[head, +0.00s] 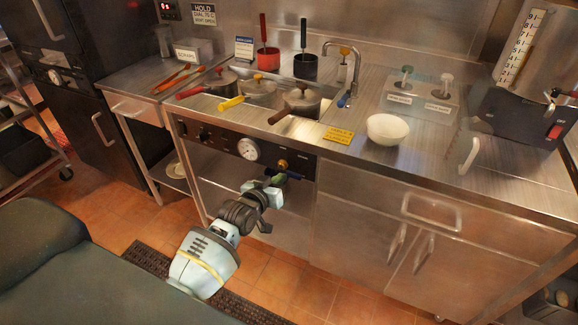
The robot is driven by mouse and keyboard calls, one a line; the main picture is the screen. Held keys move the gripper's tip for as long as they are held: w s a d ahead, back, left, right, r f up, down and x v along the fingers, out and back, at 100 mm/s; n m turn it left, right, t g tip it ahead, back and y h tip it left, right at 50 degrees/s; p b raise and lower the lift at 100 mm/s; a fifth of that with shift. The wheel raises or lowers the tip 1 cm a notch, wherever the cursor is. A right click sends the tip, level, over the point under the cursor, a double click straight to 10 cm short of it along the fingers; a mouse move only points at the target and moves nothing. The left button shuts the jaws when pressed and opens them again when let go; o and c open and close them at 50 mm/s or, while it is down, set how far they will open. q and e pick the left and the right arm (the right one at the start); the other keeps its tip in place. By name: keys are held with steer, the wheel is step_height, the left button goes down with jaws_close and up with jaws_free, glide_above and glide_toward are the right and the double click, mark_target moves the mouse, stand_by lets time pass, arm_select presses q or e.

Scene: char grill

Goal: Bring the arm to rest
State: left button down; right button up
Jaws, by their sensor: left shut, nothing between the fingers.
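My left arm reaches up from the lower left toward the front of the cooking counter. My left gripper (284,174) is in front of the counter's control panel, below the countertop edge and right of the round dial (248,149). It is shut and holds nothing. The fingers are small in the picture, and I cannot tell whether they touch the panel. My right gripper is not in view.
A dark machine (525,112) stands at the right. A dark floor mat (148,258) lies below. Tiled floor (290,290) is clear beside my arm.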

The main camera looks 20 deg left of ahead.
arm_select(q)
steer(key=s+d+f+m+g, duration=0.1)
steer(key=s+d+f+g, duration=0.15)
steer(key=s+f, duration=0.85)
steer(key=s+d+f+m+g, duration=0.25)
steer(key=s+f, duration=0.25)
steer(key=s, duration=1.2)
steer(key=s+d+f+g, duration=0.1)
steer(key=s+d, duration=0.1)
steer(key=s, duration=1)
steer(key=shift+s+h, duration=0.3)
steer(key=shift+s, duration=0.1)
steer(key=shift+d, duration=0.1)
